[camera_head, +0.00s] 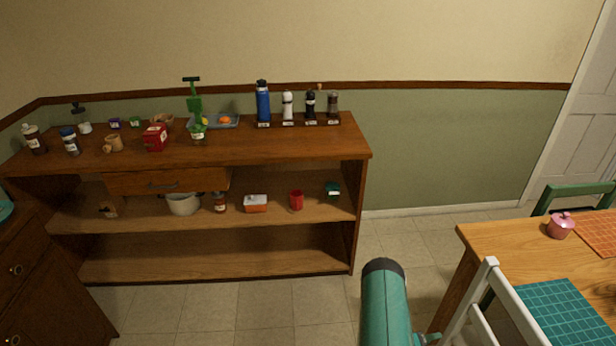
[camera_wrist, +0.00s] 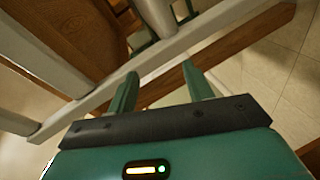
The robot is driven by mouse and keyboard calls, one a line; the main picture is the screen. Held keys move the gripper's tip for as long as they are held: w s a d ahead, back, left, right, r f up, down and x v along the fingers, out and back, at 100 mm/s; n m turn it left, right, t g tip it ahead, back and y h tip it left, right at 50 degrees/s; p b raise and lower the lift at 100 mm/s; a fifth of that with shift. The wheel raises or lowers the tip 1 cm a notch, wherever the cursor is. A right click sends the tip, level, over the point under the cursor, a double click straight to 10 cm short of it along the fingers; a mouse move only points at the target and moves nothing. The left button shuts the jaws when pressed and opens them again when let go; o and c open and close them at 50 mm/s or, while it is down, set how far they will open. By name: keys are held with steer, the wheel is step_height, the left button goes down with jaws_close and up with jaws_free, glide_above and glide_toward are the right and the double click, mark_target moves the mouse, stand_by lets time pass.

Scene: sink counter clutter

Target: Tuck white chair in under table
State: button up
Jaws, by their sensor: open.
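The white chair (camera_head: 492,300) shows in the head view at the lower right, its back frame against the near side of the wooden table (camera_head: 482,240). Its lower part is cut off by the picture edge. In the wrist view, pale bars of the white chair (camera_wrist: 180,42) cross diagonally just beyond my gripper (camera_wrist: 162,82). The two green fingers are apart and nothing is held between them. I cannot tell whether a finger touches the bar. My gripper is outside the head view; only my teal arm shows there.
A green chair (camera_head: 575,194) stands at the table's far side. A pink pot (camera_head: 560,226), an orange mat (camera_head: 598,232) and a teal mat (camera_head: 560,310) lie on the table. A cluttered wooden shelf (camera_head: 250,150) fills the left. Tiled floor (camera_head: 390,240) lies open between shelf and table.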

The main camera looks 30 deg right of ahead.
steer(key=w+a+r+t+y, duration=0.2)
steer(key=w+r+t, duration=0.2)
steer(key=w+r, duration=0.65)
steer(key=w+a+r+t+y, duration=0.1)
steer(key=w+r+t+y, duration=0.15)
steer(key=w+r, duration=0.85)
steer(key=w+a+r+n+t+y, duration=0.1)
steer(key=w+a+r+t+y, duration=0.4)
steer(key=w+a+r, duration=1)
steer(key=s+a+r+n+y, duration=0.2)
steer(key=s+a+r, duration=0.3)
steer(key=a+r, duration=0.55)
steer(key=s+a+r+n+y, duration=0.1)
steer(key=s+a+r+y, duration=0.2)
steer(key=s+a+r, duration=0.55)
steer(key=s+a+r+n+g, duration=0.1)
steer(key=s+a, duration=0.4)
steer(key=s, duration=0.5)
steer(key=s+a+r+n+g, duration=0.1)
steer(key=s+a+r, duration=0.3)
steer(key=s, duration=0.6)
steer(key=shift+a+r+y, duration=0.35)
steer(key=shift+a, duration=0.9)
